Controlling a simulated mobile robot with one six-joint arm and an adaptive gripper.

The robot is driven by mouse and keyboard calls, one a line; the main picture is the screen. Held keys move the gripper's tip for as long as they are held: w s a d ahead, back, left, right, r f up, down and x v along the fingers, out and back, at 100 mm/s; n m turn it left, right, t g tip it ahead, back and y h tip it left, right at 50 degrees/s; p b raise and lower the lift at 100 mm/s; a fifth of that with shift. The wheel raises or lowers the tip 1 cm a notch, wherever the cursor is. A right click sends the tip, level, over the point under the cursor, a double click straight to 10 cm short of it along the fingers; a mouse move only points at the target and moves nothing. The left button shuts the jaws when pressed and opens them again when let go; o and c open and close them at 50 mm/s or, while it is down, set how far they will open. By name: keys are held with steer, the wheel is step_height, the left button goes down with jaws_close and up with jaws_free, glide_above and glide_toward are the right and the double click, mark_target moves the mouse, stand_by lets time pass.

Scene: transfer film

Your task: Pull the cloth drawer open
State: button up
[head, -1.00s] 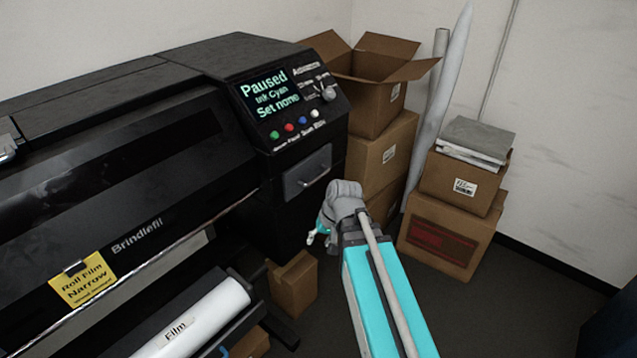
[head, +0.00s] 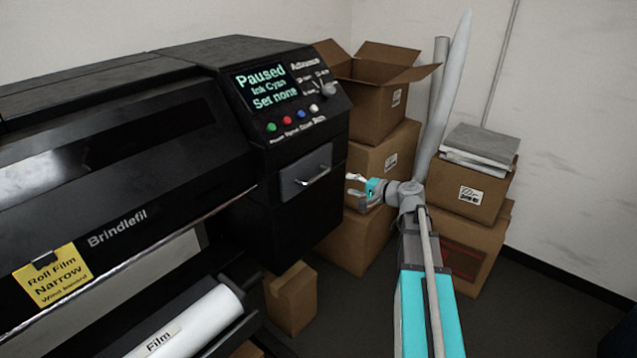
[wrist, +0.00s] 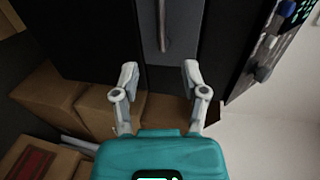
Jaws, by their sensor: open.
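The cloth drawer (head: 306,172) is a grey front with a metal bar handle (head: 313,177), set in the black printer's right end below the buttons. It looks shut. In the wrist view the drawer front (wrist: 150,30) and its handle (wrist: 163,28) are at the top centre, beyond the fingertips. My gripper (head: 355,184) is to the right of the drawer in the head view, apart from it. In the wrist view my gripper (wrist: 159,72) is open, with nothing between its two fingers, roughly lined up with the handle.
The printer panel (head: 272,88) reads Paused, Ink Cyan, Set none. Stacked cardboard boxes (head: 372,112) stand close behind my gripper. More boxes (head: 466,190) and rolled tubes (head: 444,95) stand at the right. A film roll (head: 185,325) lies at the front left. Bare floor shows at the lower right.

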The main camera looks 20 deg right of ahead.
mark_target(320, 177)
steer(key=shift+d+r, duration=0.1)
steer(key=shift+w, duration=0.15)
steer(key=b+x, duration=0.2)
steer(key=x, duration=1.1)
steer(key=shift+w+a+b, duration=0.2)
steer(key=shift+a+b, duration=0.05)
steer(key=shift+b, duration=0.15)
jaws_close()
